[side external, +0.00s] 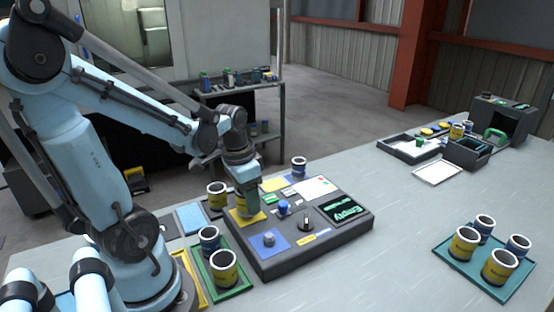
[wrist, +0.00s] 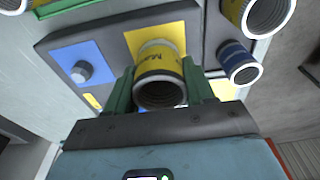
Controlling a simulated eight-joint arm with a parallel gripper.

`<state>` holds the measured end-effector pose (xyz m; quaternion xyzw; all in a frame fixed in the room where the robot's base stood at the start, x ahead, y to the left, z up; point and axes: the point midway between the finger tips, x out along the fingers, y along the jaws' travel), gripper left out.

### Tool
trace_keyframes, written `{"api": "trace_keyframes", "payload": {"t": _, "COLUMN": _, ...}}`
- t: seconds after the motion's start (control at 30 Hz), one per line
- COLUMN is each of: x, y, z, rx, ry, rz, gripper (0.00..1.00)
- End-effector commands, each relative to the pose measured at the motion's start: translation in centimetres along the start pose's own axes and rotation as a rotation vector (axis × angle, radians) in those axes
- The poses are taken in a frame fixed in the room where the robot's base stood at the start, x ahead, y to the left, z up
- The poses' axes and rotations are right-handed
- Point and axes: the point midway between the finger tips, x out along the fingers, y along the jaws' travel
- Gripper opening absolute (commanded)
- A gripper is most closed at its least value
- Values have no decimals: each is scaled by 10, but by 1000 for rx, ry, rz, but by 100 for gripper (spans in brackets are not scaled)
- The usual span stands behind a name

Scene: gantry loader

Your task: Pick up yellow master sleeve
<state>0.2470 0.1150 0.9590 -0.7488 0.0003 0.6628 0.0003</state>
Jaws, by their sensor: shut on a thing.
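The yellow master sleeve (wrist: 158,66) shows in the wrist view as a yellow ring-like cylinder with a pale rim and a dark threaded bore. It sits between the green fingers of my gripper (wrist: 160,92), which is shut on it. In the side view my gripper (side external: 243,195) points down over the yellow pad (side external: 240,220) on the grey gauge box (side external: 310,248). The yellow pad also shows behind the sleeve in the wrist view (wrist: 138,42). The fingers hide much of the sleeve in the side view; I cannot tell whether it touches the pad.
A yellow sleeve (side external: 217,190) stands just left of my gripper, and a blue one (side external: 298,170) behind the box. A green tray (side external: 243,289) holds sleeves at front left; a teal tray (side external: 452,262) holds several at right.

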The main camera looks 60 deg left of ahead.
Motion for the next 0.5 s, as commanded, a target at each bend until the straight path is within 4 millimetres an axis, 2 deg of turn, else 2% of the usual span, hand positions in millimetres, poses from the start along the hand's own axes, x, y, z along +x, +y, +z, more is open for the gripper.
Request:
{"api": "trace_keyframes", "payload": {"t": 0.3, "x": -33, "y": 3, "z": -4, "rx": 2, "ry": -1, "rz": 0, "gripper": 12}}
{"api": "trace_keyframes", "payload": {"t": 0.5, "x": -56, "y": 44, "z": -2, "rx": 11, "ry": -1, "rz": 2, "gripper": 12}}
